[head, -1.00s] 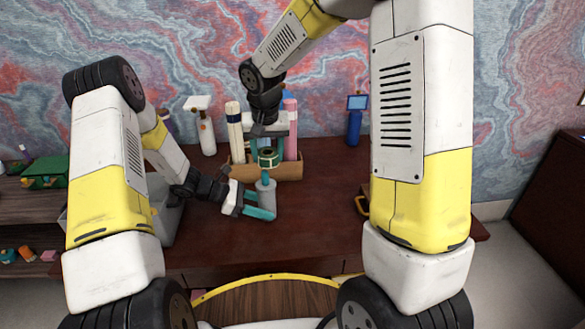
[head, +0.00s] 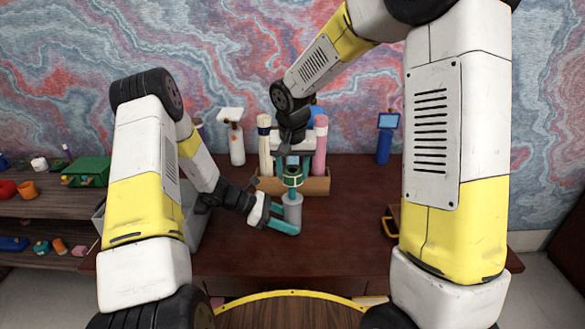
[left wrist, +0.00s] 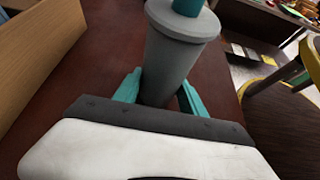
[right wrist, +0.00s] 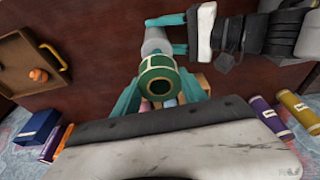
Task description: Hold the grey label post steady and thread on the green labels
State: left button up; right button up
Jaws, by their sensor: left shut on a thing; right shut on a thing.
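The grey label post (head: 292,213) stands upright on the desk, with a narrower teal part (head: 292,191) on top. My left gripper (head: 284,226) is shut around the post's grey body from the left; its teal fingers flank the post (left wrist: 176,58) in the left wrist view. My right gripper (right wrist: 160,92) is shut on a green label (right wrist: 142,82), a ring with pale edging. In the head view the green label (head: 293,181) is just above the post's teal top. Whether the teal top enters the ring is unclear.
A wooden box (head: 318,186) behind the post holds a pink roll (head: 320,145) and a cream roll (head: 265,150). A blue bottle (head: 385,140) and a white-topped bottle (head: 236,145) stand at the back. A brown tray (right wrist: 22,62) lies to one side. The desk's front is clear.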

aim_at(292, 185)
jog(key=shift+f, duration=2.25)
jog(key=shift+f, duration=0.1)
jog(key=o, duration=1.4)
jog(key=v, duration=1.2)
